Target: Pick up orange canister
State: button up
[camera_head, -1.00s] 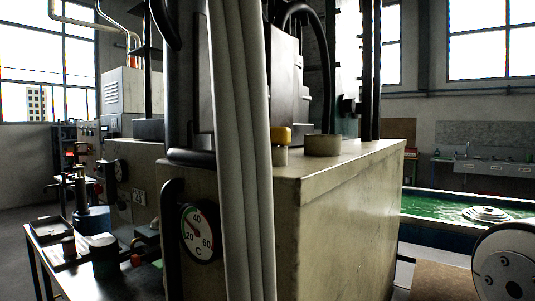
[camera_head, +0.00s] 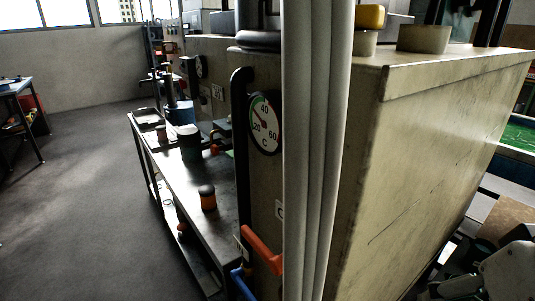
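A small orange canister with a black top (camera_head: 207,197) stands upright on the dark metal bench (camera_head: 188,182), left of the large beige machine. Nothing covers it in this view. Part of my arm shows at the bottom right, on the far side of the machine from the canister. I cannot make out my gripper's fingers.
The beige machine (camera_head: 430,140) and a bundle of pale pipes (camera_head: 318,150) fill the middle and right. A red lever (camera_head: 262,250) and a blue one (camera_head: 243,283) stick out near the bench. A dark pot (camera_head: 189,142) stands farther back. The floor (camera_head: 80,200) at left is clear.

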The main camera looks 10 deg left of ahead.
aim_at(206, 192)
jog(key=k+j+u, duration=0.15)
jog(key=k+u, duration=0.35)
jog(key=k, duration=0.15)
jog(key=u, duration=0.4)
jog(key=i+j+u, duration=0.1)
jog(key=u, duration=0.35)
jog(key=i+u, duration=0.1)
jog(key=u, duration=0.3)
jog(key=i+u, duration=0.1)
jog(key=u, duration=0.35)
jog(key=i+l, duration=0.15)
jog(key=i, duration=0.3)
jog(key=i+l, duration=0.2)
jog(key=i, duration=0.2)
jog(key=i+l, duration=0.15)
jog(key=i, duration=0.3)
jog(key=i+l, duration=0.2)
jog(key=i, duration=0.2)
jog(key=i+z, duration=0.2)
jog(key=z, duration=0.25)
jog(key=i+j+z, duration=0.1)
jog(key=z, duration=0.4)
jog(key=i+j+z, duration=0.2)
jog(key=z, duration=1.35)
